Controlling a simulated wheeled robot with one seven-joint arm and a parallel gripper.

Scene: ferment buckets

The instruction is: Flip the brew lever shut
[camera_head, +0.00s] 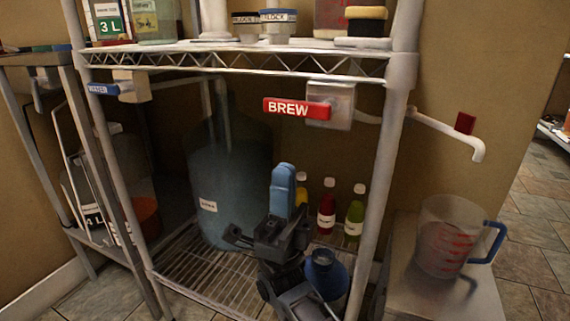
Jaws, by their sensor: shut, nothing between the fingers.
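The brew lever (285,108) is a red bar with white "BREW" lettering. It lies nearly level, pointing left from a pale valve block (337,97) under the shelf's front edge. A white pipe (435,123) runs right from the valve and ends in a downturned spout. My gripper (268,235) is dark, below and slightly left of the lever, clear of it. It is shut with nothing held; its fingertips are hard to make out against the dark parts of my arm.
A blue "WATER" lever (103,89) is at the left. A large dark carboy (232,170) and several bottles (327,208) stand on the lower rack. A measuring jug (443,240) stands on a side table (400,285). The wire shelf (235,64) and right post (388,150) bound the space.

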